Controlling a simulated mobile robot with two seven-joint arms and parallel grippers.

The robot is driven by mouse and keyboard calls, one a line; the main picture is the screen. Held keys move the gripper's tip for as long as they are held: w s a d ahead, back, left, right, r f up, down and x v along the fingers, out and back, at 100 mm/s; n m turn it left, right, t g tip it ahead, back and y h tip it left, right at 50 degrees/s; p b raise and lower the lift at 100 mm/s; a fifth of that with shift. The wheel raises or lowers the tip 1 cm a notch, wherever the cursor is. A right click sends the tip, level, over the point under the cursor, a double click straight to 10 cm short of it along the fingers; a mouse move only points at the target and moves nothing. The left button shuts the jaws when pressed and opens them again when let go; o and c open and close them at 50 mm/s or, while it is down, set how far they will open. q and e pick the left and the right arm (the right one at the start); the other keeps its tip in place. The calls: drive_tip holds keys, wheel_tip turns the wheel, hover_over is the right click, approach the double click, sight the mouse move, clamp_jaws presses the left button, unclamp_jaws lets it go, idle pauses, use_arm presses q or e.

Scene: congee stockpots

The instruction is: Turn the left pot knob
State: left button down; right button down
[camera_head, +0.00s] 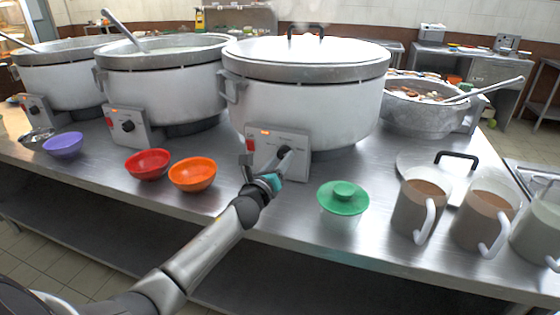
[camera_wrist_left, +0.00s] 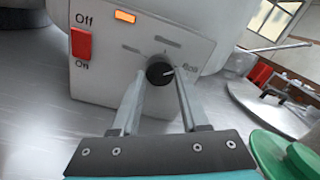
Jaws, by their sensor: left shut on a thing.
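My left gripper (camera_head: 284,157) reaches the control box (camera_head: 299,172) of the rightmost of the three big white pots (camera_head: 300,105). In the left wrist view its fingers (camera_wrist_left: 160,82) are shut on a round black knob (camera_wrist_left: 159,72), one finger on each side. A red Off/On switch (camera_wrist_left: 82,43) and a lit orange lamp (camera_wrist_left: 124,16) are on the same box. In the head view the gripper mostly hides this knob. The middle pot (camera_head: 165,90) and leftmost pot (camera_head: 62,85) have similar knobs. My right gripper is not in view.
Red (camera_head: 147,164), orange (camera_head: 192,174) and purple (camera_head: 63,146) bowls stand along the counter's front. A green-lidded cup (camera_head: 342,199) stands close right of the gripper. Handled mugs (camera_head: 418,208) are farther right. A round pan of food (camera_head: 425,110) is behind them.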

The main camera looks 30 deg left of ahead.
use_arm(q)
drive_tip(key=n, duration=0.7)
drive_tip(key=shift+n, duration=0.3)
drive_tip(key=shift+d+n, duration=0.1)
drive_tip(key=shift+n, duration=1.2)
drive_tip(key=shift+n+y, duration=0.3)
drive_tip(key=shift+y, duration=0.1)
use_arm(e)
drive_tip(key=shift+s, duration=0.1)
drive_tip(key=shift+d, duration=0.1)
use_arm(q)
drive_tip(key=shift+c, duration=2)
unclamp_jaws()
